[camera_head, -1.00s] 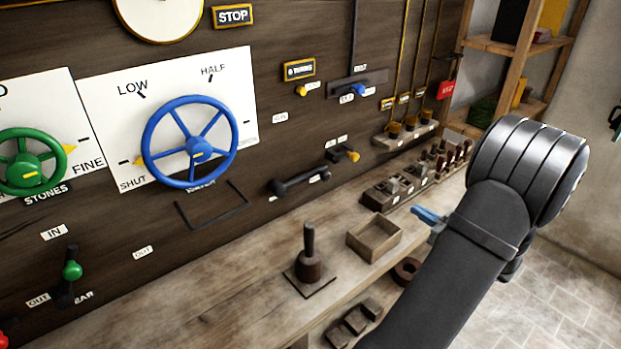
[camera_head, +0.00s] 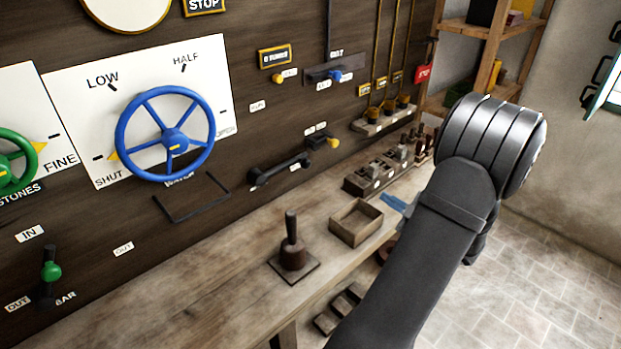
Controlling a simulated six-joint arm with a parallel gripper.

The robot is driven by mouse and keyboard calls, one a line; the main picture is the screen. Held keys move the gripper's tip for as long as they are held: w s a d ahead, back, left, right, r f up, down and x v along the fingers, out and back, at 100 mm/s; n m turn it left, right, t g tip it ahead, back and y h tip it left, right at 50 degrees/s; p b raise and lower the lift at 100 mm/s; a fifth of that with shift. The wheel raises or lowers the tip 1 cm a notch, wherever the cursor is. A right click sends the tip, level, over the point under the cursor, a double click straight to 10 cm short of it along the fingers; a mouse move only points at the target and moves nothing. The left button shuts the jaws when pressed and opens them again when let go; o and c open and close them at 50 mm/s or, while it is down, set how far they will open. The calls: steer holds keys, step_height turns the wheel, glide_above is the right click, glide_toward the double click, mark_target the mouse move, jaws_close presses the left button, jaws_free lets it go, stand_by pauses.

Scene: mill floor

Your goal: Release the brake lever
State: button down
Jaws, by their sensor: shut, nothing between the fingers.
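No label that I can read marks the brake lever. A dark lever (camera_head: 280,170) lies nearly level low on the panel, close to a shorter arm with a yellow knob (camera_head: 333,143). A lever with a green knob (camera_head: 51,271) stands at the lower left between IN and OUT labels. Which of them is the brake cannot be told. My gripper (camera_head: 392,204) shows only as a small blue part beyond my dark arm, right of the wooden tray. It is shut and empty, apart from these levers. My arm hides the rest of it.
The bench holds a wooden tray (camera_head: 345,232), an upright dark handle on a plate (camera_head: 291,252) and a row of blocks (camera_head: 372,178). The blue wheel (camera_head: 172,140) sticks out from the panel. Shelves (camera_head: 490,30) stand at the back right. The bench's left part is clear.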

steer(key=a+f+n, duration=0.1)
steer(key=n, duration=0.4)
steer(key=a+f+n, duration=0.1)
steer(key=a+n, duration=0.1)
steer(key=n, duration=0.4)
steer(key=a+n, duration=0.2)
steer(key=n, duration=0.3)
steer(key=shift+s+a+f+n, duration=0.2)
steer(key=shift+s+f+n, duration=0.2)
steer(key=n, duration=0.1)
steer(key=a+n, duration=0.1)
steer(key=n, duration=0.3)
steer(key=shift+s+a+f, duration=0.2)
steer(key=shift+f, duration=0.2)
steer(key=x, duration=2)
steer(key=shift+w+r, duration=0.1)
